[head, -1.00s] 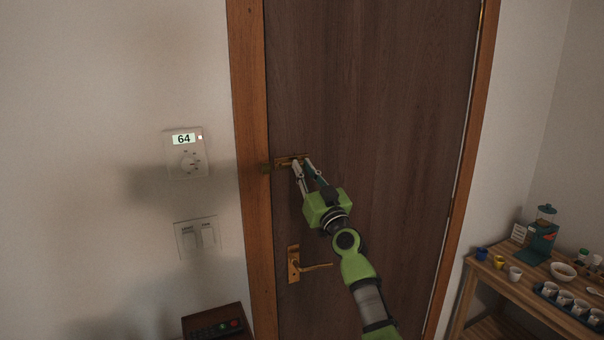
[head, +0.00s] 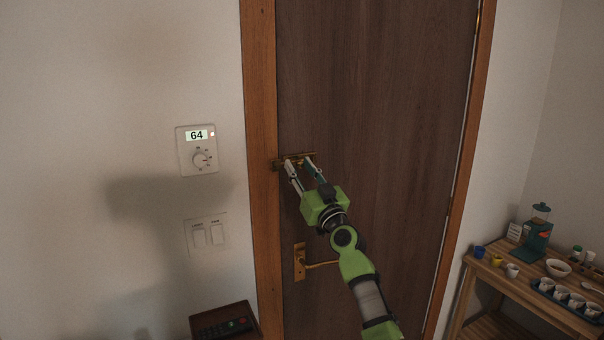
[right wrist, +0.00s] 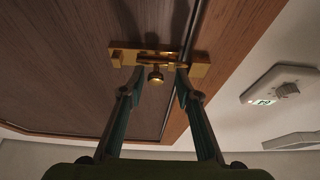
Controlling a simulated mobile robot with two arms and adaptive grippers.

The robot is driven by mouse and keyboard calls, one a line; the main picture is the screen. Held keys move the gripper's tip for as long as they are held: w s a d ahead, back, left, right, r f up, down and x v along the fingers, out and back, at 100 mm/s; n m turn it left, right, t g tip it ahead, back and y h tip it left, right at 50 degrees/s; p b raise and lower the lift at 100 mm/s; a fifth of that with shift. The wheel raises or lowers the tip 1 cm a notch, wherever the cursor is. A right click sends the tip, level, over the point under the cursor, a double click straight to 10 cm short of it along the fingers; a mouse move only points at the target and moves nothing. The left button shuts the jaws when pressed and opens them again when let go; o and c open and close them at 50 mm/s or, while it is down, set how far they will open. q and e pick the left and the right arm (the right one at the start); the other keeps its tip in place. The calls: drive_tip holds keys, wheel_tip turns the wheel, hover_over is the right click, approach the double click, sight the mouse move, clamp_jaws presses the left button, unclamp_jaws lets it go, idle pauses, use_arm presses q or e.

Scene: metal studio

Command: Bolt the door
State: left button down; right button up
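A brass bolt (head: 312,155) is mounted across the door's left edge, above the door handle (head: 300,262). In the right wrist view the bolt (right wrist: 125,55) has a round knob (right wrist: 155,76), with its keeper (right wrist: 201,66) on the wooden frame. I cannot tell whether the rod is inside the keeper. My right gripper (head: 300,163) is at the bolt. In the right wrist view its fingers (right wrist: 156,78) are open, one on each side of the knob, with gaps visible. The door (head: 385,110) looks closed. My left gripper is out of view.
A thermostat (head: 197,150) and light switches (head: 207,236) are on the wall left of the frame (head: 262,130). A small dark table (head: 245,310) holds a remote. A wooden table (head: 475,275) with cups and a blender stands at right.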

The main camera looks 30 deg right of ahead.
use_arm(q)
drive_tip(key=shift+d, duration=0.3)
use_arm(e)
drive_tip(key=v, duration=1.2)
drive_tip(key=shift+a, duration=0.2)
